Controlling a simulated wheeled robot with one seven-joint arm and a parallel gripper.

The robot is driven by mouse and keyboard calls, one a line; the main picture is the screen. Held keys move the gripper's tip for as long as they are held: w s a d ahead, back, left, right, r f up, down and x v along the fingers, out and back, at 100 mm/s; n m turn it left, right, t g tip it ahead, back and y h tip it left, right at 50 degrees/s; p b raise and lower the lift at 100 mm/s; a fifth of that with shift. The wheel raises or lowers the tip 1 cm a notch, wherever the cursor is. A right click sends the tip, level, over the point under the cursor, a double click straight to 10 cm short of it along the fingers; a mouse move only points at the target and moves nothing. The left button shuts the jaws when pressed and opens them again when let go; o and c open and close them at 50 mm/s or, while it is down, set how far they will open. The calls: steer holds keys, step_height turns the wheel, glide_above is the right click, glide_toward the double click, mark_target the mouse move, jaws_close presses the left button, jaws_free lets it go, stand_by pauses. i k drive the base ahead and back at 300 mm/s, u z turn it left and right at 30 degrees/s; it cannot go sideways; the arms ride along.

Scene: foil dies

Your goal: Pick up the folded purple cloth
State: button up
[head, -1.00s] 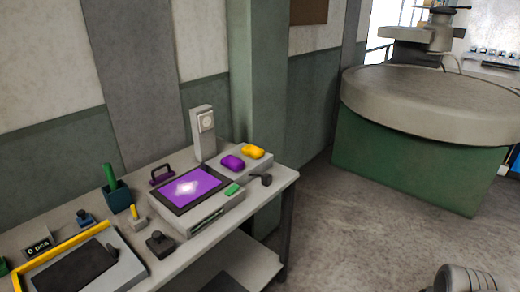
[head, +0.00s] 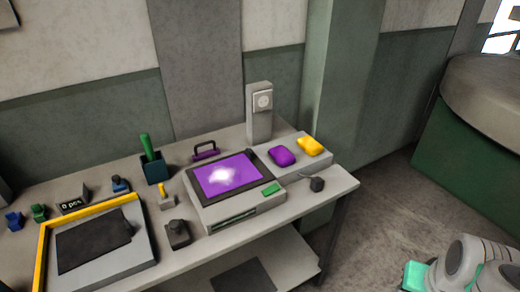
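The folded purple cloth (head: 281,156) appears to be the small, rounded purple bundle on a low grey block at the right end of the workbench. It lies to the left of a similar yellow bundle (head: 310,145), with a small gap between them. Nothing covers it. My gripper is not in view. Only rounded grey parts of my arm, with a teal piece, show at the lower right, well apart from the cloth.
A device with a glowing purple panel (head: 228,176) stands left of the cloth. Behind is an upright grey post with a dial (head: 260,112). A yellow-edged tray (head: 140,236) is at left. Floor at right is clear.

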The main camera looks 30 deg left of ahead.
mark_target(281, 155)
steer(key=u, duration=0.75)
steer(key=i, duration=0.7)
steer(key=u, duration=1)
steer(key=i, duration=0.25)
steer(key=u, duration=0.25)
